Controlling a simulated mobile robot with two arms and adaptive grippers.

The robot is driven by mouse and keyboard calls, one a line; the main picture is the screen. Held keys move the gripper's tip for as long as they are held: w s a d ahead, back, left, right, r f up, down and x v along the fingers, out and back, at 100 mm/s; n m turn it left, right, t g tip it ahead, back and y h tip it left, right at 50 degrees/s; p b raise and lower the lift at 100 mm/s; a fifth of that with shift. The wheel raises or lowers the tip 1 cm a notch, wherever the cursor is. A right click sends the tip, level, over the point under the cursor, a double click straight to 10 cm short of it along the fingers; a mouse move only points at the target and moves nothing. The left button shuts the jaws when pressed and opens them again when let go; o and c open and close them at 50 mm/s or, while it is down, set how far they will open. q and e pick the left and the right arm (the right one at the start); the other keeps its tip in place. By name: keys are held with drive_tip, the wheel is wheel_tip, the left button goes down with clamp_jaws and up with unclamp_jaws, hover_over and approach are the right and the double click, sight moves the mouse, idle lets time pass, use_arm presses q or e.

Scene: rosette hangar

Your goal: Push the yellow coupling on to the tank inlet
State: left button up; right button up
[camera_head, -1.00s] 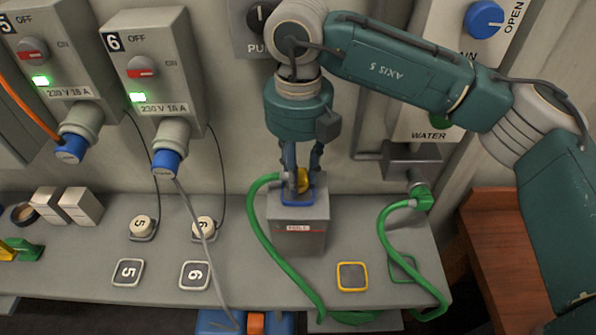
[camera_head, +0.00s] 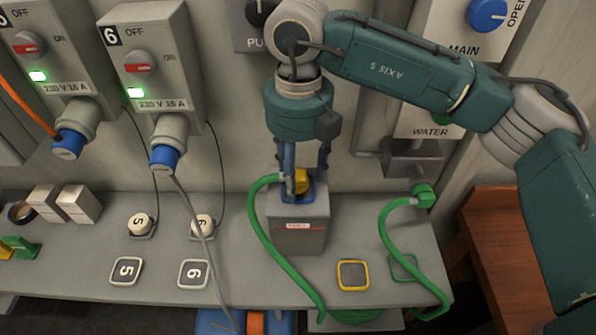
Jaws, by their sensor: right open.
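The yellow coupling (camera_head: 302,180) sits at the top of the grey tank (camera_head: 298,235), inside the blue ring of the inlet (camera_head: 291,199). A green hose (camera_head: 262,230) runs from it down the left side of the tank. My right gripper (camera_head: 304,178) points straight down over the coupling, its two fingers apart on either side of it. The fingers partly hide the coupling, so I cannot tell how far it is seated. My left gripper is not in view.
A yellow-framed square (camera_head: 353,275) lies on the bench right of the tank. A second green hose (camera_head: 390,245) ends in a green coupling (camera_head: 424,195) below the water panel (camera_head: 430,128). Sockets 5 and 6 (camera_head: 155,75) are at left. A wooden surface (camera_head: 500,240) stands right.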

wheel_tip(320, 180, up, 12)
idle(0.4)
drive_tip(key=shift+f, duration=0.1)
idle(0.3)
